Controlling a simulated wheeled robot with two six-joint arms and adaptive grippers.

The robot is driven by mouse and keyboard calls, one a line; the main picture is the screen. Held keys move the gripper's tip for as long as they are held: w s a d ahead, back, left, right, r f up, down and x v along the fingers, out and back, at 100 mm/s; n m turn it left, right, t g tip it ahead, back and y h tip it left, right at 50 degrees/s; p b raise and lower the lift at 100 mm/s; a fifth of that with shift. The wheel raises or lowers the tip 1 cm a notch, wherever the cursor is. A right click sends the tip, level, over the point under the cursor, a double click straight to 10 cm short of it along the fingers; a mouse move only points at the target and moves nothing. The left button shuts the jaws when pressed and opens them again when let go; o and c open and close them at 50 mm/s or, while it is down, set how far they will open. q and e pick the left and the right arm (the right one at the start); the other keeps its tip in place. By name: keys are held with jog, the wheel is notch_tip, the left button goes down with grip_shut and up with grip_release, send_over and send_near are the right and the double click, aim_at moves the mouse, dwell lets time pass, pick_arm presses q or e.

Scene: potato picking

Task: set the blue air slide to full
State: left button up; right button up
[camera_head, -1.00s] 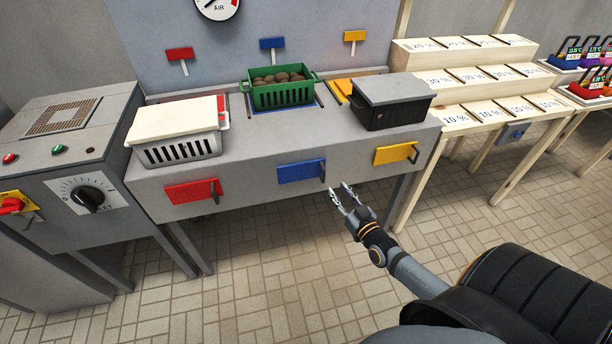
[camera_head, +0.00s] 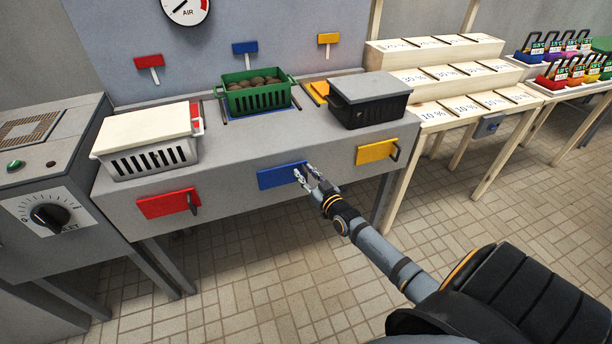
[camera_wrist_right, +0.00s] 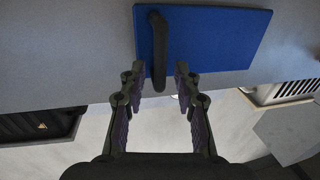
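The blue air slide's plate (camera_head: 277,177) is on the front face of the grey machine, between the red and yellow ones. It also shows in the right wrist view (camera_wrist_right: 222,40), with its dark upright handle (camera_wrist_right: 158,50) near one end. My right gripper (camera_head: 306,173) is open in front of that handle. In the right wrist view the open fingers (camera_wrist_right: 156,85) stand on either side of the handle's free end, with gaps on both sides. Whether they touch it cannot be told. My left gripper is not in view.
A red plate (camera_head: 165,205) and a yellow plate (camera_head: 374,152) with handles flank the blue one. Above stand a white-lidded crate (camera_head: 150,160), a green crate of potatoes (camera_head: 258,98) and a black crate (camera_head: 368,110). Wooden steps (camera_head: 440,90) stand at the right. The floor in front is clear.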

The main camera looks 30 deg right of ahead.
jog(key=shift+d, duration=0.1)
grip_shut()
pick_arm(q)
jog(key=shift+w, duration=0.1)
pick_arm(e)
jog(key=shift+s, duration=0.1)
pick_arm(q)
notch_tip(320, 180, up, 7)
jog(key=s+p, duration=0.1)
jog(key=p, duration=0.6)
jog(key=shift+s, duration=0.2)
pick_arm(e)
jog(key=s+a, duration=0.2)
jog(key=s, duration=0.8)
jog(key=shift+a+f, duration=0.25)
jog(key=shift+f, duration=0.05)
